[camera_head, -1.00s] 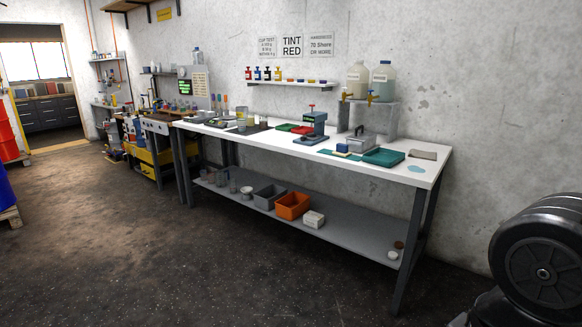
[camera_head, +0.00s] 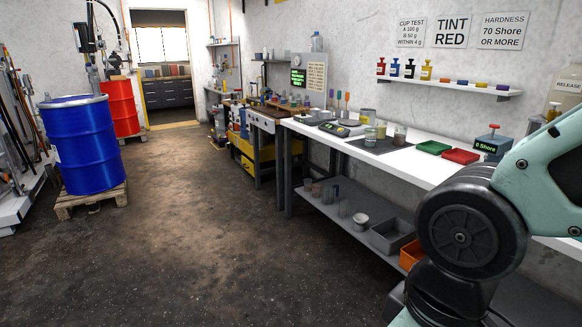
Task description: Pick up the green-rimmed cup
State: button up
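Several small cups stand on the white workbench (camera_head: 335,148), around a dark mat. One clear cup (camera_head: 370,137) at the front of this group has a greenish look near its top, and it may be the green-rimmed one. A second cup (camera_head: 400,136) stands to its right with darker contents. The cups are too small to be sure of rim colours. My gripper is out of view; only my arm's links show at the right, covering part of the bench and the lower shelf.
A blue drum (camera_head: 84,143) on a pallet stands at the left, with a red drum (camera_head: 120,107) behind it. A scale (camera_head: 340,128), a green tray (camera_head: 433,147) and a red tray (camera_head: 461,156) lie on the bench. The middle floor is clear.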

aim_at(370, 133)
jog(key=i+u, duration=0.2)
jog(key=i, duration=1.75)
jog(key=i+z, duration=0.4)
jog(key=i+j+z, duration=0.2)
jog(key=i+z, duration=0.25)
jog(key=i+j+z, duration=0.7)
jog(key=z, duration=0.15)
jog(key=i+j+z, duration=0.25)
jog(key=j+z, duration=0.2)
